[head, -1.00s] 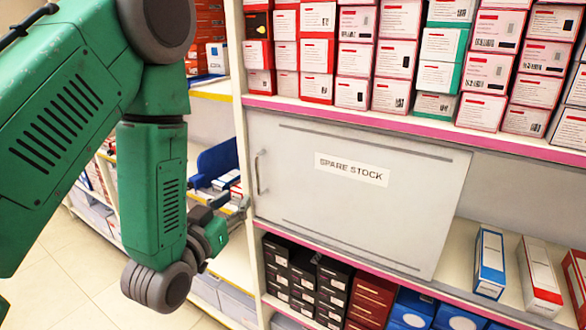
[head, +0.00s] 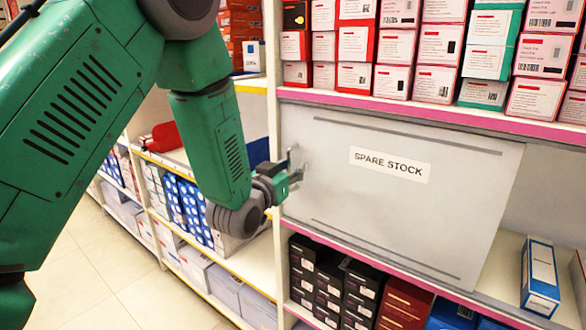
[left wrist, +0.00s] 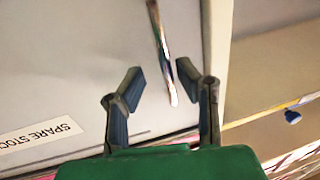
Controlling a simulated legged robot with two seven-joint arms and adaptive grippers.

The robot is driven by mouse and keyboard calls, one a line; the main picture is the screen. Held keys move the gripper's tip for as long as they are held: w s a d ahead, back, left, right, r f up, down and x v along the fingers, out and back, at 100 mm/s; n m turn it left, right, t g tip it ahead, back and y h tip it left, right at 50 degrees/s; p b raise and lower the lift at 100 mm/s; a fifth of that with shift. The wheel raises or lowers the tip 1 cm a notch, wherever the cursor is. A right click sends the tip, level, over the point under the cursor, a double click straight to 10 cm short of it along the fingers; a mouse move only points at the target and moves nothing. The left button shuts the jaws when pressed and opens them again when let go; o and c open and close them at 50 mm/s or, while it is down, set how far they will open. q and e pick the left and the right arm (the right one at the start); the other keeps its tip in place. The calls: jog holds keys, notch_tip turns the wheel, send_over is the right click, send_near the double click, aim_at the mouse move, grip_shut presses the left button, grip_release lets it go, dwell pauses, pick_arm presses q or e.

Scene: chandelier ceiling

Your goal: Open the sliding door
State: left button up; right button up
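The sliding door is a light grey panel (head: 400,205) labelled SPARE STOCK, standing across a shelf bay in the head view. Its left edge is by the shelf's upright post. Its upright metal handle (left wrist: 161,45) shows in the left wrist view; in the head view my gripper largely covers it. My left gripper (head: 292,168) is at the door's left edge, by the handle. In the left wrist view its fingers (left wrist: 162,77) are spread, with the handle's end in the gap between the tips. I cannot tell whether they touch it. My right gripper is not in view.
Red and white boxes (head: 380,45) fill the shelf above the door. Dark boxes (head: 330,285) stand below. Shelves with blue boxes (head: 185,205) stand at the left, beside open tiled floor (head: 85,260).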

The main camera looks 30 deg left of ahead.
pick_arm(q)
jog(key=shift+w+a+f, duration=0.15)
jog(key=shift+w+a, duration=0.15)
jog(key=shift+a, duration=0.1)
jog(key=shift+w+a+f, duration=0.1)
jog(key=shift+w+a, duration=0.05)
jog(key=shift+a, duration=0.3)
jog(key=shift+d, duration=0.2)
jog(key=shift+c, duration=0.4)
jog(key=shift+d, duration=0.2)
grip_shut()
jog(key=shift+d+r, duration=0.2)
jog(key=shift+d, duration=0.1)
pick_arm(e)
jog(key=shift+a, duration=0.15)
pick_arm(q)
jog(key=shift+f, duration=0.1)
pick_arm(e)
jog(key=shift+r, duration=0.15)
